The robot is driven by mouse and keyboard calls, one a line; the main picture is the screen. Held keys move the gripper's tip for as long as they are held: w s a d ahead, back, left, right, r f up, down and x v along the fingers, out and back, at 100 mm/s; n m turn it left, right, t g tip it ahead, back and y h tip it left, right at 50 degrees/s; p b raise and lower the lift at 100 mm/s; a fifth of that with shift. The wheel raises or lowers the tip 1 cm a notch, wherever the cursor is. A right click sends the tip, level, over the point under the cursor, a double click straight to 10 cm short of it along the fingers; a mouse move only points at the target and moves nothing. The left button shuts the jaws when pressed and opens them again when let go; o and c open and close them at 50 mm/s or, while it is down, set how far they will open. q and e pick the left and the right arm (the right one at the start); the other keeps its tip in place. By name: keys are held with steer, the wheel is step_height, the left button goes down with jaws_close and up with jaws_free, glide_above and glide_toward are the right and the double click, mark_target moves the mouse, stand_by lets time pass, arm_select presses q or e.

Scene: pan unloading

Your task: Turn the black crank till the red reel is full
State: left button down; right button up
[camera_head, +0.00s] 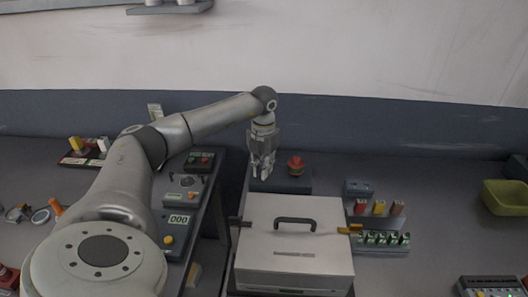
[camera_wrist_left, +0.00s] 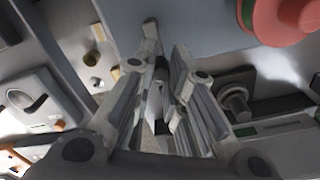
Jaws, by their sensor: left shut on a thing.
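The red reel (camera_head: 296,161) sits on a dark box on the bench behind the white case, and its rounded red top also shows at the upper right of the left wrist view (camera_wrist_left: 284,22). My left gripper (camera_head: 263,172) points down just left of the reel, apart from it. In the left wrist view its fingers (camera_wrist_left: 158,62) are closed around a small dark piece, which looks like the black crank's handle (camera_wrist_left: 161,72). The fingers hide most of the crank. I cannot tell how much is wound on the reel. My right gripper is not in view.
A white case (camera_head: 295,235) with a dark handle stands in front of the reel. A control panel (camera_head: 179,220) with a counter lies left, beyond a gap. Racks of small coloured parts (camera_head: 378,220) and a green bin (camera_head: 506,197) stand right.

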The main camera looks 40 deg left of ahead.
arm_select(q)
steer(key=shift+w+a+r, duration=0.1)
steer(key=shift+a+r, duration=0.05)
steer(key=shift+r, duration=0.05)
steer(key=c, duration=1.7)
jaws_free()
steer(key=shift+o, duration=1.4)
steer(key=shift+f, duration=0.15)
step_height(320, 180, up, 12)
